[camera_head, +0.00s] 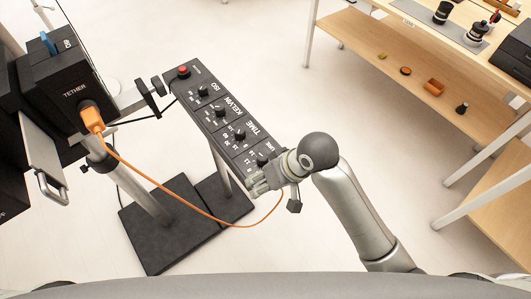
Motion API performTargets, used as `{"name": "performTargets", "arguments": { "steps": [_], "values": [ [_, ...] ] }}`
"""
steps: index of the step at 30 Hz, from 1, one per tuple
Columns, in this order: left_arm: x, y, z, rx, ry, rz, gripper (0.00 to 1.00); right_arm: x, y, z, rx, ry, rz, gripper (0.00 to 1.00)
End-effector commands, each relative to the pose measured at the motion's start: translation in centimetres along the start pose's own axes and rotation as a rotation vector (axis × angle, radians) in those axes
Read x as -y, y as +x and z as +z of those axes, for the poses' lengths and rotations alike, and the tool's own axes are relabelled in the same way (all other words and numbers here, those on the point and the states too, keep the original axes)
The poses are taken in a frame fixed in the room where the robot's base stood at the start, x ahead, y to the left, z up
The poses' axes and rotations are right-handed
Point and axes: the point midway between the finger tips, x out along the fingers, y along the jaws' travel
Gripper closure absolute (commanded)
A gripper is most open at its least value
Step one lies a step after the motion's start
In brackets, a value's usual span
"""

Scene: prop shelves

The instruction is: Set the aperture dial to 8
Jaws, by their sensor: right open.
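A long black control panel (215,118) stands on a post, with a row of black dials along it. The lowest dial (262,161), in the section nearest me, has white numbers beside it and a partly hidden label, too small to read surely. Its setting cannot be made out. My right gripper (258,183) is at the panel's near end, just below and beside this dial. It is open and covers part of that end. Whether it touches the dial or panel cannot be told. My left gripper is not in view.
A red button (183,71) tops the panel. A black camera unit marked TETHER (62,85) stands left, with an orange cable (160,184) hanging below the panel. Black base plates (165,228) lie on the floor. A wooden shelf table (420,75) is at right; floor between is clear.

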Motion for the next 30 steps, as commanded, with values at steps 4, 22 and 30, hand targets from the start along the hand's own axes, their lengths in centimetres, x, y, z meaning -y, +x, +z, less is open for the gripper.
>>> {"name": "performTargets", "arguments": {
  "steps": [4, 22, 30],
  "values": [
    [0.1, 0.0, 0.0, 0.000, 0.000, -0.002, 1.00, 1.7, -0.5, -2.8, 0.048, -0.061, -0.012, 0.50],
    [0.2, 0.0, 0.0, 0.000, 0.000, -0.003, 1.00, 0.5, -6.4, -10.3, 0.326, -0.127, 0.247, 0.50],
    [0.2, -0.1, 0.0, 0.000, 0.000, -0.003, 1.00, -0.4, -7.2, -10.9, 0.355, -0.104, 0.296, 0.50]
  ]
}}
